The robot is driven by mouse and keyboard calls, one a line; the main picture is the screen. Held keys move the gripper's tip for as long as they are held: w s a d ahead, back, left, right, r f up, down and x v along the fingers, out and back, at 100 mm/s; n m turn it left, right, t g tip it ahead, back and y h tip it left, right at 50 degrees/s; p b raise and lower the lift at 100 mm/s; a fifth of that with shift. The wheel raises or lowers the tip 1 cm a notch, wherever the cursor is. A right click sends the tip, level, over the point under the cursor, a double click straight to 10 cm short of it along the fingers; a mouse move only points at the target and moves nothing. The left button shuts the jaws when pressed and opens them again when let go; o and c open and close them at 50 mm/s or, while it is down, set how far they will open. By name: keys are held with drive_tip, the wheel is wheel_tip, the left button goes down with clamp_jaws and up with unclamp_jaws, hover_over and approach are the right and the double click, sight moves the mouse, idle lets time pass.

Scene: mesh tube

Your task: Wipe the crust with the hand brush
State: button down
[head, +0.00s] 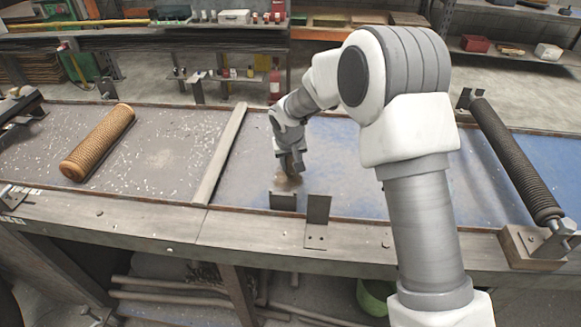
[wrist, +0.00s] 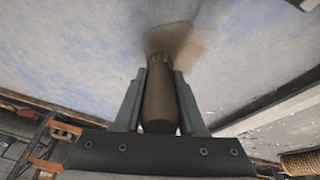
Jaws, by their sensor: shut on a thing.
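My gripper (wrist: 160,100) is shut on the hand brush (wrist: 160,97), with one finger on each side of its brown handle in the wrist view. The brush's bristle end points at the blue-grey bench top and is at the edge of a brown crust patch (wrist: 172,38). I cannot tell for sure whether the bristles touch it. In the head view my gripper (head: 288,152) reaches down to the bench, and the crust (head: 288,183) shows as a brownish smudge below it. The brush (head: 291,165) is small and dark there.
Two upright metal brackets (head: 318,212) stand at the bench's front edge close to the crust. A raised strip (head: 222,150) crosses the bench to the left. A tan mesh tube (head: 98,142) lies farther left. A dark spring-like roller (head: 515,160) lies at the right.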

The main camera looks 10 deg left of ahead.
drive_tip(key=shift+w+a+f, duration=0.1)
drive_tip(key=shift+w+a, duration=0.05)
drive_tip(key=shift+w, duration=1.85)
